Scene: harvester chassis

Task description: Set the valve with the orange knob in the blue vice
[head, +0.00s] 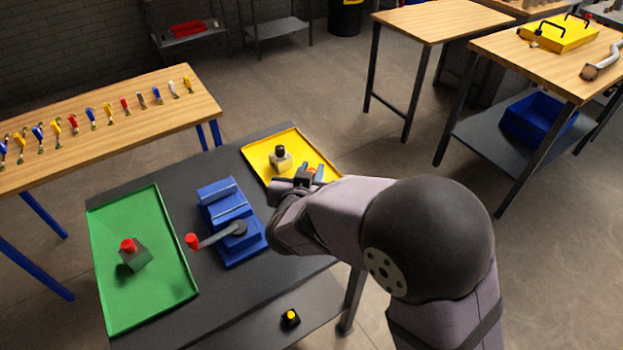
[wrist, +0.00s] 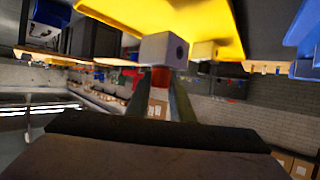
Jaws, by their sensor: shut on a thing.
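My gripper (head: 312,175) is over the front right part of the yellow tray (head: 258,151). In the wrist view its two fingers (wrist: 160,88) are shut on the orange knob (wrist: 160,76) of a valve with a grey block body (wrist: 163,48). The body has a round dark hole in its side. In the head view my arm hides most of this valve. Whether it touches the tray is unclear. The blue vice (head: 222,206) stands mid-bench, left of my gripper, its red-tipped handle (head: 192,241) pointing left. Its jaws look empty.
A valve with a black knob (head: 281,158) stands in the yellow tray, close to my gripper. A valve with a red knob (head: 134,254) stands in the green tray (head: 150,310) left of the vice. A yellow-topped part (head: 290,318) lies on the lower shelf.

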